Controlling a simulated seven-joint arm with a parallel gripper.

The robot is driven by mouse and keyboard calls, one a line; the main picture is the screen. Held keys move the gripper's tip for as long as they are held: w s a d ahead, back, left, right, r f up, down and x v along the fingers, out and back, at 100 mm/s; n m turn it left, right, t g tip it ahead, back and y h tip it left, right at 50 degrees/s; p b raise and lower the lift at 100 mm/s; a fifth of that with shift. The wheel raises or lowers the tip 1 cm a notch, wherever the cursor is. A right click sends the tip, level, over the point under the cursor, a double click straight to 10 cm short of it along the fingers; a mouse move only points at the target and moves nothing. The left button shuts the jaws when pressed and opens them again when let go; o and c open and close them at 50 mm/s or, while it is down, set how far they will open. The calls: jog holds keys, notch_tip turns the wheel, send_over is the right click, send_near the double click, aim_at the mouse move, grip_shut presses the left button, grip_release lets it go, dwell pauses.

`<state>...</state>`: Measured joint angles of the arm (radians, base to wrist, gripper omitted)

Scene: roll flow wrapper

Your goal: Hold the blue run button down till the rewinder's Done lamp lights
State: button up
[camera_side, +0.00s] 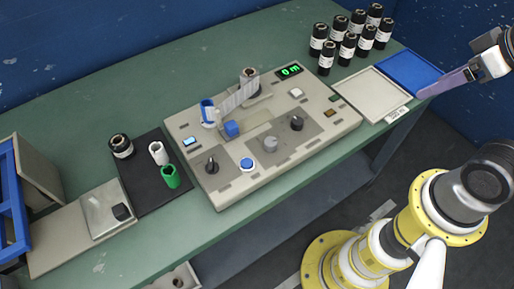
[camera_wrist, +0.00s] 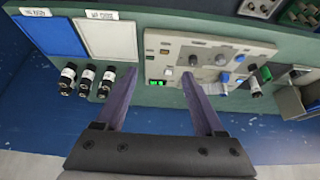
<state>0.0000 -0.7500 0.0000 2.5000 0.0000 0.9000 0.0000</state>
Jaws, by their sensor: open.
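The rewinder (camera_side: 318,140) is a beige console on the green table; it also shows in the wrist view (camera_wrist: 170,45). A round blue button (camera_side: 247,164) with a pale collar sits near its front edge, left of a grey knob; it also shows in the wrist view (camera_wrist: 240,58). The display (camera_side: 289,71) reads "0 m" in green. Small dark green and amber squares sit on the right end; which lamp is Done is not legible. My gripper (camera_wrist: 158,80) is open and empty, with purple fingers; at far right in the side view (camera_side: 424,94), it is well away from the button.
A roll (camera_side: 249,80) with a pale web and a blue-ended core (camera_side: 208,113) stand up from the console. Several black rolls (camera_side: 341,47) stand behind right, near a white tray (camera_side: 372,95) and a blue tray (camera_side: 411,71). A black mat (camera_side: 143,187) holds loose cores on the left.

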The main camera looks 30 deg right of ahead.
jog(key=shift+c, duration=0.3)
grip_shut()
dwell(0.4)
dwell(1.3)
